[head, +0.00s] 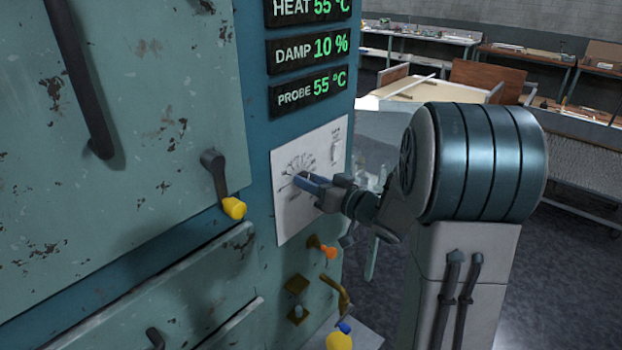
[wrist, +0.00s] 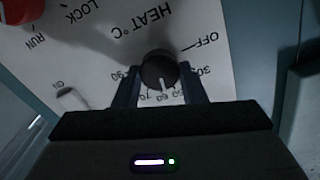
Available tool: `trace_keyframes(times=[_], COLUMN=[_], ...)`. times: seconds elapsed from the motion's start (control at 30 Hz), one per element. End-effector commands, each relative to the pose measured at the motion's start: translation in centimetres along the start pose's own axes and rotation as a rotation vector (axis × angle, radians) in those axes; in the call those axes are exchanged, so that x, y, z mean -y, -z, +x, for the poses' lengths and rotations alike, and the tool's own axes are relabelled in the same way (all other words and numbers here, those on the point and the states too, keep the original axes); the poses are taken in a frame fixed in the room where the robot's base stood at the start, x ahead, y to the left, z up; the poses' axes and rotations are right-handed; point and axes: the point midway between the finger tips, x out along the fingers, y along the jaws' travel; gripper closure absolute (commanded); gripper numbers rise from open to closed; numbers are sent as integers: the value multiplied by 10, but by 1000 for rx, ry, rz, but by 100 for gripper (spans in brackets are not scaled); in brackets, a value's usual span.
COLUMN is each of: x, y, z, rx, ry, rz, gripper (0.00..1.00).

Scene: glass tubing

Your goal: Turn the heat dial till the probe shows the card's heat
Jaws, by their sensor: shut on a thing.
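The black heat dial (wrist: 157,68) is on a white panel (head: 318,150), upside down in the wrist view. Its white pointer line points down in the picture, near the 50 and 60 marks. My gripper (wrist: 160,82) is shut on the dial, one finger on each side. In the head view my gripper (head: 310,184) reaches the panel and hides most of the dial. The probe display (head: 312,90) reads 55 °C. The heat display (head: 310,9), cut by the top edge, also reads 55 °C. I can make out no card giving a heat.
The damp display (head: 309,49) reads 10 %. A red knob (wrist: 18,10) sits near the RUN and LOCK labels. A yellow-tipped handle (head: 233,208) and an orange valve (head: 324,247) stick out of the cabinet. Benches (head: 520,52) stand far behind.

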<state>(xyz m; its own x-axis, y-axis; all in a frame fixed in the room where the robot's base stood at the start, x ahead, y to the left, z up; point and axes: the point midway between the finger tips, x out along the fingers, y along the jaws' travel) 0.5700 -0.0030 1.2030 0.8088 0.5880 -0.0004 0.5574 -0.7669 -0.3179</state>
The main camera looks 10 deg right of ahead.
Motion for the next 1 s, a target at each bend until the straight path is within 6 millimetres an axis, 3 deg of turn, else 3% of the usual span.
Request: trace_keyframes(times=[0.2,0.23,0.3,0.67,0.83,1.0], x=[0,0,0,-1,-2,-2], y=[-1,-1,-1,-1,-2,-2], z=[0,0,0,-5,-29,-69], rx=[1,1,1,-1,-3,-3], ry=[1,2,1,-2,-5,-5], rz=[0,-1,-1,-3,-4,-4], gripper=[85,60,41,41,41,41])
